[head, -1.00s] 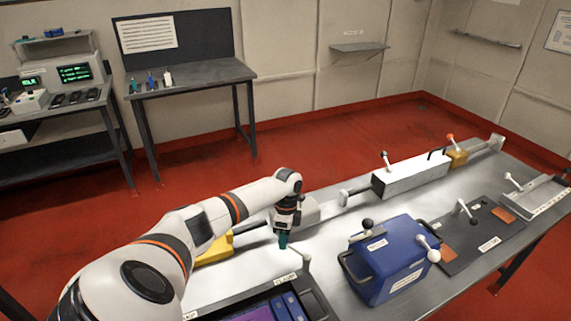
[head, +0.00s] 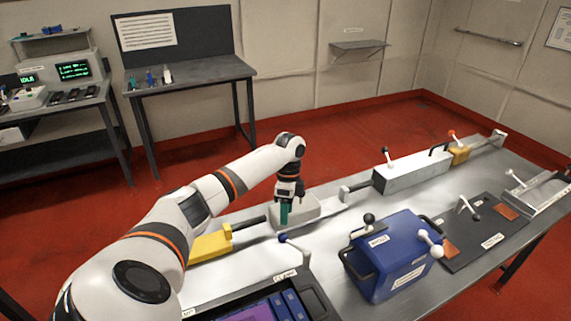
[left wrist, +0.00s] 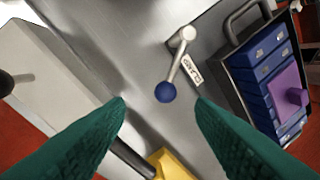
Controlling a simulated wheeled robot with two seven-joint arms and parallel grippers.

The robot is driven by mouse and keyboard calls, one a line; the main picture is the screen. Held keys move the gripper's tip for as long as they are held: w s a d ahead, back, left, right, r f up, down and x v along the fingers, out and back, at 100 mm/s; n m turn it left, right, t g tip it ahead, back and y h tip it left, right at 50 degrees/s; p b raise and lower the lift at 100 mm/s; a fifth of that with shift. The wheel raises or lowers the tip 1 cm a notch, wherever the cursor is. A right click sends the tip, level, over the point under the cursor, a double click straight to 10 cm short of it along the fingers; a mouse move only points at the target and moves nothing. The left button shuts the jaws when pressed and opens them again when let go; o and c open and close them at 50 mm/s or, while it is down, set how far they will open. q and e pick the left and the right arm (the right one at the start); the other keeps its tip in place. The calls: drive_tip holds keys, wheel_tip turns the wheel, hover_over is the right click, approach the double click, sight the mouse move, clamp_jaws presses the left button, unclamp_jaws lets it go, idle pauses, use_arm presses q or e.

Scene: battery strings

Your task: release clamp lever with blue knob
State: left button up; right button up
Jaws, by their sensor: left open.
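The clamp lever (head: 296,246) with a blue knob (head: 282,238) stands on the table beside the tray labelled near its edge. In the left wrist view, the pale lever (left wrist: 178,62) ends in the round blue knob (left wrist: 165,92), between and beyond my fingertips. My left gripper (head: 284,214) has green fingers and hangs behind the knob in the head view. It is open and empty, and its spread fingers show in the left wrist view (left wrist: 160,105). The knob is not in its grasp. My right gripper is not in view.
A tray with blue and purple blocks (left wrist: 242,52) lies near the lever. A pale box (head: 296,207) and a yellow block (head: 210,246) are close to my left gripper. A blue case (head: 392,262) stands to the right. A white box (head: 412,174) is farther back.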

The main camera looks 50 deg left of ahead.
use_arm(q)
drive_tip(key=r, duration=0.4)
drive_tip(key=shift+w+a+b, duration=0.25)
drive_tip(key=shift+w+b, duration=0.05)
drive_tip(key=shift+w, duration=0.05)
